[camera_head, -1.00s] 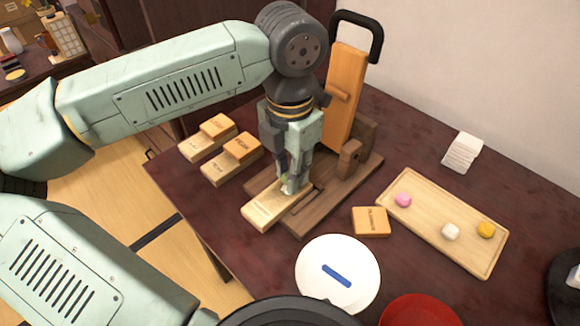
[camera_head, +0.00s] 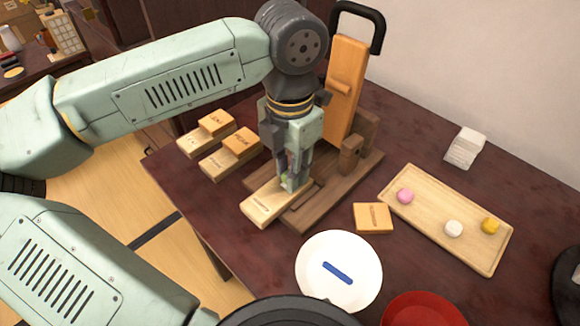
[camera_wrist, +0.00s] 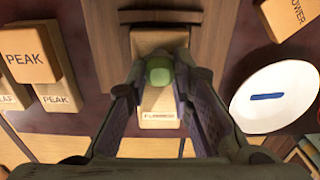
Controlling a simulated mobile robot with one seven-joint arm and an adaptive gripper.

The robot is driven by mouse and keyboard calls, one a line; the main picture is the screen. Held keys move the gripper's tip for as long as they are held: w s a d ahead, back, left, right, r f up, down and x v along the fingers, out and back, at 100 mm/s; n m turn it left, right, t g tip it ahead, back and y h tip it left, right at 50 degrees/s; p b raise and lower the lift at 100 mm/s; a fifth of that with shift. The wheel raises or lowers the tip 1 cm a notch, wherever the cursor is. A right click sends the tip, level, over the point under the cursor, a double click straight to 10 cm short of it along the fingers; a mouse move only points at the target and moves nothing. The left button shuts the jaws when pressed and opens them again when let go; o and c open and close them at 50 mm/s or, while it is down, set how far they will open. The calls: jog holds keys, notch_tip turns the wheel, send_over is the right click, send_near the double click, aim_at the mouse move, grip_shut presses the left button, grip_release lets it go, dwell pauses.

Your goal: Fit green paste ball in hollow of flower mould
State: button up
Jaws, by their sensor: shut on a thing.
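My gripper (camera_head: 295,184) is shut on the green paste ball (camera_wrist: 159,72), which shows between the fingertips in the wrist view. In the head view the ball (camera_head: 285,179) is mostly hidden by the fingers. The pale wooden flower mould (camera_head: 262,207) lies under the fingertips at the front of the dark wooden press base. The mould also shows in the wrist view (camera_wrist: 160,112), with its lettering facing up at the near end. The ball is over the mould's far part. The hollow is hidden by ball and fingers, so I cannot tell whether the ball touches it.
The press (camera_head: 346,90) with a black handle rises just behind my gripper. Two PEAK and LEAF-type moulds (camera_head: 228,160) lie left. A flower block (camera_head: 373,218), a white plate (camera_head: 312,270) and a wooden tray (camera_head: 480,258) with three coloured balls lie right.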

dwell(0.3)
jog(key=o, duration=0.9)
jog(key=shift+r+p, duration=2)
jog(key=shift+r, duration=1.45)
jog(key=shift+s, duration=0.1)
